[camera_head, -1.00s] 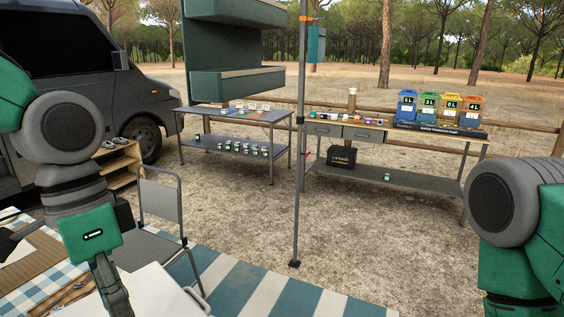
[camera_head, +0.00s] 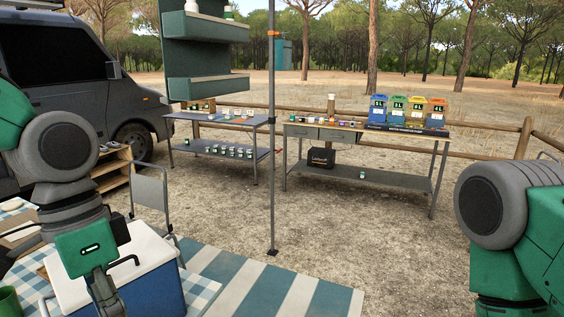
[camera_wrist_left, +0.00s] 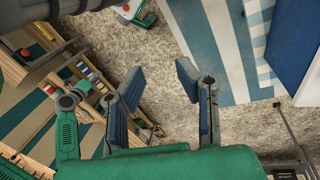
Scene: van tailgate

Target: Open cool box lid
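The cool box (camera_head: 165,291) has a blue body and a closed white lid (camera_head: 149,251), at the lower left of the head view. A dark handle stands at its side. My left gripper (camera_head: 104,298) hangs in front of the cool box in that view, covering part of it; I cannot tell whether it touches. In the left wrist view my left gripper (camera_wrist_left: 160,78) is open, with nothing between its fingers. A blue and white shape at the right edge there looks like the cool box (camera_wrist_left: 291,38). My right arm shows at the right, but its gripper is out of view.
A checked cloth (camera_head: 201,290) lies around the cool box, with a green mug (camera_head: 9,302) at the left. A folding chair (camera_head: 150,192) stands behind. A tent pole (camera_head: 272,150) rises mid-view. Farther off are two tables and a van (camera_head: 75,75). Open gravel lies at the right.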

